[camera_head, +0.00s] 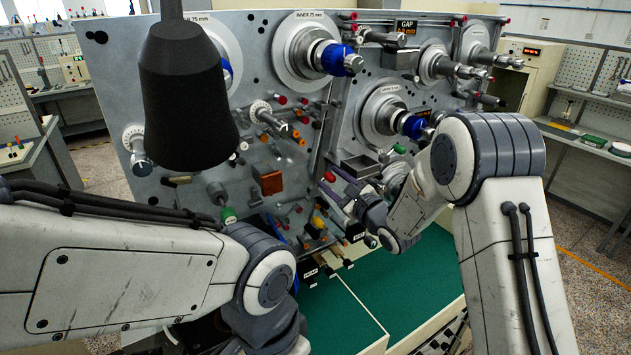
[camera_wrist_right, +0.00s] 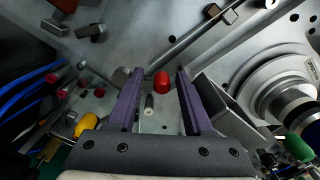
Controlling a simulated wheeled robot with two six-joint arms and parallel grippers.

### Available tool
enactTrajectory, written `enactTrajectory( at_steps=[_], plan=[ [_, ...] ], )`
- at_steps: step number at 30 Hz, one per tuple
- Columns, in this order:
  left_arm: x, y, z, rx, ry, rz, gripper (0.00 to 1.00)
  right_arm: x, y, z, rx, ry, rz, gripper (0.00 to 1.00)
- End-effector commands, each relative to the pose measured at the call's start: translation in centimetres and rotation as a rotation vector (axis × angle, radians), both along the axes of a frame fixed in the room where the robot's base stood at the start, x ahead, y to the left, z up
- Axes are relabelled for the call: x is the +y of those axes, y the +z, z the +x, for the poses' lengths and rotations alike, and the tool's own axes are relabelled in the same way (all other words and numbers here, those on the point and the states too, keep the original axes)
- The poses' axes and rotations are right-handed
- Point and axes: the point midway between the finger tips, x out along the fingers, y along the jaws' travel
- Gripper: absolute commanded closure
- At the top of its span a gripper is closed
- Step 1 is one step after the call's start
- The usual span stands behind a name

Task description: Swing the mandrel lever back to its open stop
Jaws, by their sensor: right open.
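A lever end with a red knob (camera_wrist_right: 160,82) shows between the open fingers of my right gripper (camera_wrist_right: 160,90) in the right wrist view. The fingers stand on either side of the knob; I cannot tell whether either touches it. In the head view the red knob (camera_head: 330,177) is at the tips of my right gripper (camera_head: 342,189), low on the winding machine's grey panel (camera_head: 255,85). The lever's arm is mostly hidden, and no label shows that it is the mandrel lever. My left arm's elbow shows, but its gripper does not.
Blue-collared spindles (camera_head: 341,60) stick out of the panel above my right gripper. An orange block (camera_head: 271,183) and several coloured knobs sit to its left. A black lamp-like shape (camera_head: 185,100) hides part of the panel. A green mat (camera_head: 425,275) lies below.

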Motion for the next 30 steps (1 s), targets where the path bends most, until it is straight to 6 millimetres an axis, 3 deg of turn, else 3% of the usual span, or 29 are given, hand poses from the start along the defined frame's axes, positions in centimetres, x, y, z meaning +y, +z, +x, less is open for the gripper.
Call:
enactTrajectory(
  at_steps=[18, 30],
  plan=[
    [0.0, 0.0, 0.0, 0.0, 0.0, 0.0, 0.5, -3.3, -0.5, -3.9, 0.013, -0.014, -0.004, 0.45],
    [0.0, 0.0, 0.0, 0.0, 0.003, 0.0, 0.5, -3.3, -0.5, -4.3, 0.014, -0.011, -0.003, 0.45]
  ],
)
